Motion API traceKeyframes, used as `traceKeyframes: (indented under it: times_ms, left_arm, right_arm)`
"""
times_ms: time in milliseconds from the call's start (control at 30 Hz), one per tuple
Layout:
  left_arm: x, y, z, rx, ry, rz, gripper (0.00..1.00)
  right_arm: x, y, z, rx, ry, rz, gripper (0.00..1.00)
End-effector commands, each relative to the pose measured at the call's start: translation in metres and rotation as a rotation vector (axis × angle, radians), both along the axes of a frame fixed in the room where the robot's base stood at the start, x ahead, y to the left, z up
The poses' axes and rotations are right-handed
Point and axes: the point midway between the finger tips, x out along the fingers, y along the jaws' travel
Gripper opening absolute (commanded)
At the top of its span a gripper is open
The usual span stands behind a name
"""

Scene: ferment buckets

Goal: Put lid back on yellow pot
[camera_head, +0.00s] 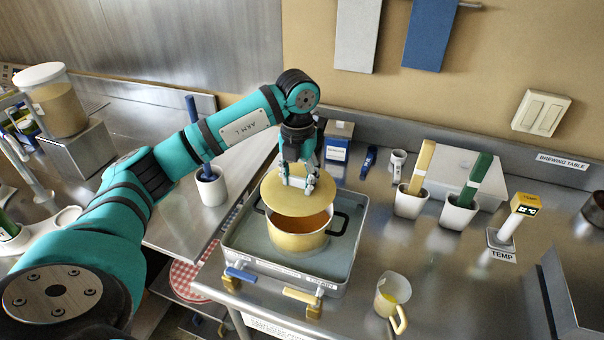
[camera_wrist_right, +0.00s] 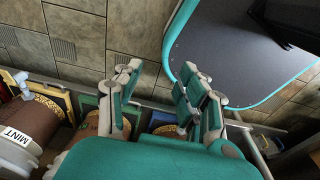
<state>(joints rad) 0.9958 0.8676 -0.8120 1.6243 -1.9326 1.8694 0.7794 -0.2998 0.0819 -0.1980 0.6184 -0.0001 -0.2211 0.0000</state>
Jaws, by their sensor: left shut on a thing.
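The yellow pot (camera_head: 297,238) stands in the metal basin (camera_head: 345,270), with orange-brown contents showing at its open front. The pale yellow lid (camera_head: 277,194) is tilted above the pot and covers the rear left of its opening from this view. My left gripper (camera_head: 298,184) is shut on the lid, holding it from above. I cannot tell whether the lid's edge touches the pot rim. My right gripper (camera_wrist_right: 158,102) shows in the right wrist view with its fingers spread apart and nothing between them, away from the pot.
Blue and yellow valves are on the basin's front. In the right wrist view, a reel marked MINT (camera_wrist_right: 28,130) lies lower left.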

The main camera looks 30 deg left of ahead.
Motion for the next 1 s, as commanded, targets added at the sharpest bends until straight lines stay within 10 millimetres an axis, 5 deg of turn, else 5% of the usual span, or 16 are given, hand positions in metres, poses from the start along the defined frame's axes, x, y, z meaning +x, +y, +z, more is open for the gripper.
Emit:
traceKeyframes:
  times_ms: [200,500,1000]
  left_arm:
    - [0.000,0.000,-0.023,-0.001,-0.001,-0.001,0.08]
    - [0.000,0.000,-0.050,-0.001,-0.001,-0.001,0.08]
    - [0.001,0.000,-0.054,-0.001,-0.001,-0.001,0.08]
  right_arm:
    - [-0.023,-0.001,-0.018,-0.003,0.033,0.001,0.40]
    - [0.014,0.002,-0.034,0.004,-0.023,0.002,0.40]
    - [-0.005,0.002,-0.037,0.002,0.007,0.002,0.40]
